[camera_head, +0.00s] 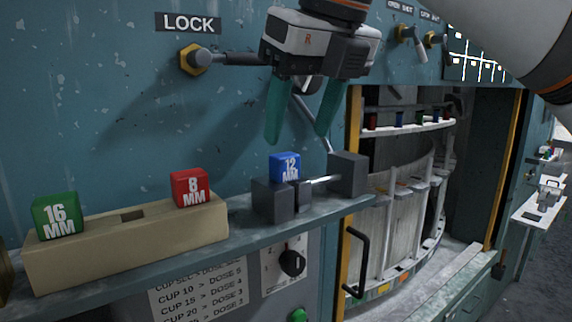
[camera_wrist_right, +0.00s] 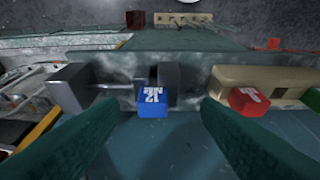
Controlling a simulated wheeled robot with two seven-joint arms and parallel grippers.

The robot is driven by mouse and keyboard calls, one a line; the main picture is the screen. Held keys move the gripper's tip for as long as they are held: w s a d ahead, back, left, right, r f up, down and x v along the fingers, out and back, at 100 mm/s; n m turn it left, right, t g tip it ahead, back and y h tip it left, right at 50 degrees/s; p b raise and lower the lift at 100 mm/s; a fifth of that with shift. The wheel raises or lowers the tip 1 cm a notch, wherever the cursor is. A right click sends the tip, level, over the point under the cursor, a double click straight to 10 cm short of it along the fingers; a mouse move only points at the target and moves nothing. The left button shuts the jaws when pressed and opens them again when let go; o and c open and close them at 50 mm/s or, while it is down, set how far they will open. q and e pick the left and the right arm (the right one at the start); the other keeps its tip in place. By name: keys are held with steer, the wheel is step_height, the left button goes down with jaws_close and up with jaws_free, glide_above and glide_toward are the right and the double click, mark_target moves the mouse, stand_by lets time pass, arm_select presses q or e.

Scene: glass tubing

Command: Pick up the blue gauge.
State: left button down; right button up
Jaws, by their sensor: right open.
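The blue gauge (camera_head: 285,167), a block marked 12 MM, sits upright between dark grey blocks on the shelf. In the right wrist view the blue gauge (camera_wrist_right: 152,104) lies ahead, between the two fingers in the picture. My right gripper (camera_head: 299,140) is open, with teal fingers pointing down above the blue gauge and apart from it. The fingers also show in the right wrist view (camera_wrist_right: 172,112), spread with nothing between their tips that they touch. My left gripper is not in view.
A beige holder (camera_head: 130,247) left of the gauge carries a green 16 MM block (camera_head: 58,215) and a red 8 MM block (camera_head: 190,187), with an empty slot between. A grey block (camera_head: 347,175) and thin rod stand right. The LOCK lever (camera_head: 235,59) is close to my right gripper.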

mark_target(290, 156)
steer(key=shift+w+a+f+p, duration=0.2)
steer(key=shift+w+f, duration=0.2)
steer(key=shift+w, duration=0.15)
steer(key=shift+w+a+f+p, duration=0.1)
steer(key=shift+w+f+p, duration=0.05)
steer(key=shift+w+f, duration=0.3)
steer(key=p+x, duration=0.2)
steer(key=x, duration=0.1)
steer(key=shift+w+d+f, duration=0.1)
steer(key=shift+w, duration=0.15)
steer(key=shift+f, duration=0.45)
steer(key=shift+a, duration=0.2)
steer(key=c, duration=0.6)
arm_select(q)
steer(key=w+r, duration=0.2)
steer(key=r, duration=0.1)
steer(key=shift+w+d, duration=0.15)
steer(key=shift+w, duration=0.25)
arm_select(e)
steer(key=shift+d, duration=0.1)
steer(key=c, duration=0.5)
